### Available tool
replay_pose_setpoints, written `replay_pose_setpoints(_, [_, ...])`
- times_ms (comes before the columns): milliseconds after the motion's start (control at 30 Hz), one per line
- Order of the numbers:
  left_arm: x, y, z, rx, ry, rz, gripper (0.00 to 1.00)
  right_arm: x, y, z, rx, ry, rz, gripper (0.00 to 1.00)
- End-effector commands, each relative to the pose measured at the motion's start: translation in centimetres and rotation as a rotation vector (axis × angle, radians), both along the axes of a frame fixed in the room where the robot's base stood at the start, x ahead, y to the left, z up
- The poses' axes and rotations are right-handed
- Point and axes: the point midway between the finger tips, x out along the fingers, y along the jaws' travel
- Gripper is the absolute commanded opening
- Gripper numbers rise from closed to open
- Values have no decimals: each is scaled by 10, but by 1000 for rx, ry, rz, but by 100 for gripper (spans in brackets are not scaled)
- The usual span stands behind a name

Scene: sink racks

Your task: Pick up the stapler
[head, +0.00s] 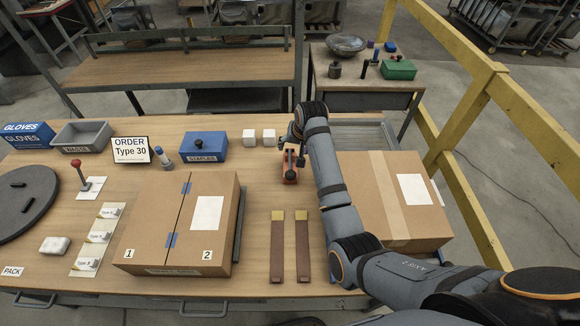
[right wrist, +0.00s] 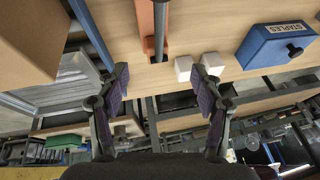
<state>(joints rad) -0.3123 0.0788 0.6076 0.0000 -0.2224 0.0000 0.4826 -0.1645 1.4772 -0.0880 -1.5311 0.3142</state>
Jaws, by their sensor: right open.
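The orange stapler (head: 290,176) with a dark bar along its top stands on the wooden table, right of the blue STAPLES box. My right gripper (head: 291,150) is over its far end and partly hides it. In the right wrist view the stapler (right wrist: 147,28) lies at the top, in line with the gap between the fingers. The right gripper (right wrist: 160,72) is open there, with nothing between its fingertips. I cannot tell whether a finger touches the stapler. My left gripper is not in view.
Two small white cubes (head: 258,138) sit just left of the gripper, near the blue STAPLES box (head: 204,147). A large taped carton (head: 385,220) stands right of my arm. Another carton (head: 150,225) is at left front. Bare table surrounds the stapler's near end.

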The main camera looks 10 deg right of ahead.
Motion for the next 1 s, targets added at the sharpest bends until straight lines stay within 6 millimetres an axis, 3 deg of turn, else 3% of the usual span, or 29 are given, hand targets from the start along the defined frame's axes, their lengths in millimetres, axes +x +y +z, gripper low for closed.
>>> replay_pose_setpoints(300, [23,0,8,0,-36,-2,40,20,3,-41,-1,2,1,66])
replay_pose_setpoints(533, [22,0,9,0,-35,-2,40,24,2,-49,-1,1,1,66])
replay_pose_setpoints(800, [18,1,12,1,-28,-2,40,43,0,-83,0,2,0,66])
replay_pose_setpoints(1000, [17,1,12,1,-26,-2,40,47,1,-92,0,1,0,66])
